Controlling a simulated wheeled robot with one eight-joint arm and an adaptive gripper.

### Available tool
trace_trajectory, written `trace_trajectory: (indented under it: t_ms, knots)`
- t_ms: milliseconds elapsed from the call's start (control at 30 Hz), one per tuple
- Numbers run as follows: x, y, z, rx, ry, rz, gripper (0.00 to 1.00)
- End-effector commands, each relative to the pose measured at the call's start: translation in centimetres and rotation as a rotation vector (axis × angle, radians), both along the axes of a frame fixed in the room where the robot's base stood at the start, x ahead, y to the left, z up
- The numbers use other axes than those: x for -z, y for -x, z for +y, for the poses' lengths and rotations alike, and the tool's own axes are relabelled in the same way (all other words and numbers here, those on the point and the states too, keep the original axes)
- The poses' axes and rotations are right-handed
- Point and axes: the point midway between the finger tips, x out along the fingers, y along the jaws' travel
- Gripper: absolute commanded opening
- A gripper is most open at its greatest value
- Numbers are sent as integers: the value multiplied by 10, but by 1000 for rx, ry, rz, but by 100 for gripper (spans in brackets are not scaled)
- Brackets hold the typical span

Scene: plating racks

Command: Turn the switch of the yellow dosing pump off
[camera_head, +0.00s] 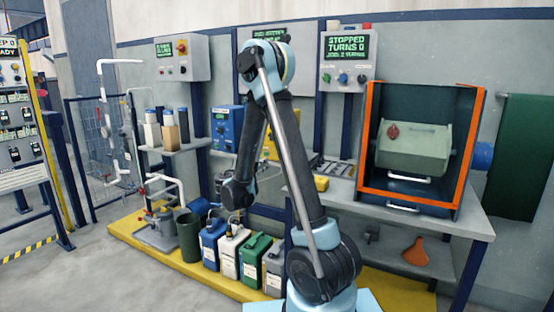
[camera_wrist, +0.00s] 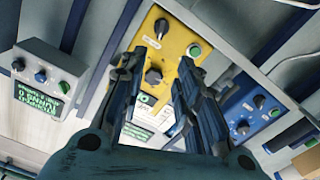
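The yellow dosing pump (camera_wrist: 176,42) is in the upper middle of the wrist view. Its face carries a smaller black knob (camera_wrist: 161,28), a larger black knob (camera_wrist: 153,75), a green button (camera_wrist: 194,50) and a lit green display (camera_wrist: 147,99). I cannot tell the switch's setting. My gripper (camera_wrist: 162,62) is open and empty, its two dark fingers apart in front of the panel. The larger knob shows between the fingers; no contact is visible. In the head view my arm hides the yellow pump's face.
A blue pump (camera_wrist: 247,107) stands right of the yellow one in the wrist view; it also shows in the head view (camera_head: 228,125). A grey control box (camera_wrist: 46,77) is at left. Several canisters (camera_head: 215,241) stand below. An orange-framed tank (camera_head: 421,150) is at right.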

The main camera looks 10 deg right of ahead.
Motion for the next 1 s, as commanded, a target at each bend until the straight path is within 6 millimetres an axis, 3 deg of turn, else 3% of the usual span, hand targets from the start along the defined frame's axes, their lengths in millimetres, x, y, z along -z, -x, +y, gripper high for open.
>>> trace_trajectory:
  t_ms: [700,1000]
  knots:
    - [0,-99,-73,4,0,2,30]
    - [0,-127,-93,2,0,2,30]
